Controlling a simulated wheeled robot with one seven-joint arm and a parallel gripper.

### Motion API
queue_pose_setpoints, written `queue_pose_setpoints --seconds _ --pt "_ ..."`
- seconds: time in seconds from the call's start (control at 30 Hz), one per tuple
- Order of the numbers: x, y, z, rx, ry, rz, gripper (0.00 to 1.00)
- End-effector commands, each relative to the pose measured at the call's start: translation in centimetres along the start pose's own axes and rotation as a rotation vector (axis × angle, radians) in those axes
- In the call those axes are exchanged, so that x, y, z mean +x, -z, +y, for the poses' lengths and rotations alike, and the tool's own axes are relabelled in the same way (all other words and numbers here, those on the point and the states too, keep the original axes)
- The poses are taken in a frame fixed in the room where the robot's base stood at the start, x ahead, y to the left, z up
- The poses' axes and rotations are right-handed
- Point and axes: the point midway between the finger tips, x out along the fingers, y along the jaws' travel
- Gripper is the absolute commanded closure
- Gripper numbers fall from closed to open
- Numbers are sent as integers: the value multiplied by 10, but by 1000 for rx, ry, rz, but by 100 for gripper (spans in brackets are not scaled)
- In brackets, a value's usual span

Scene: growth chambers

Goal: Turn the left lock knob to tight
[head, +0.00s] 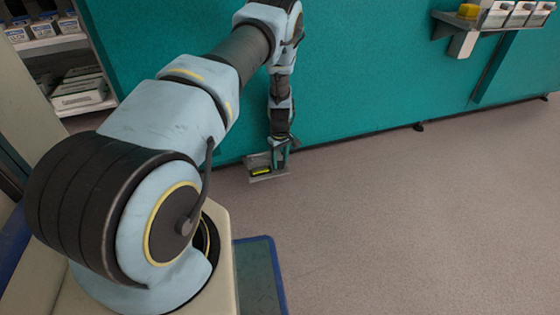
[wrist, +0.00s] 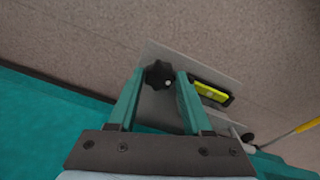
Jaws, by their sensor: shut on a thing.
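A black star-shaped lock knob (wrist: 158,74) sits on a grey plate (wrist: 155,50) in the wrist view. My gripper (wrist: 155,80) has its two teal fingers on either side of this knob and is shut on it. In the head view my gripper (head: 280,155) is low down at the foot of the teal wall, over the grey plate (head: 268,177). The knob itself is hidden there behind my gripper. I cannot tell how tight the knob is. A yellow-green level or label in a black holder (wrist: 212,93) lies on the plate right of the knob.
The teal wall (head: 360,80) runs behind my arm. A small dark round part (wrist: 247,137) and a yellow rod (wrist: 307,125) show at the right in the wrist view. A shelf with boxes (head: 500,18) is at upper right. The floor (head: 420,220) is clear.

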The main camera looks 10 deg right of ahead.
Motion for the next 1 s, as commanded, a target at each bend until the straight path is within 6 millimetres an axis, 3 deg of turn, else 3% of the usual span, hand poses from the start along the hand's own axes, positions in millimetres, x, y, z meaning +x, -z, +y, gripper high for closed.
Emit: queue_pose_setpoints --seconds 0.13,0.17,0.4,0.77,1.0 --pt "0 1 0 -1 -1 2 100" --pt "0 1 0 -2 -1 2 47" --pt "0 0 0 -2 0 1 20" --pt "1 0 -2 -53 5 -1 20" --pt "4 -1 -2 -362 5 0 20"
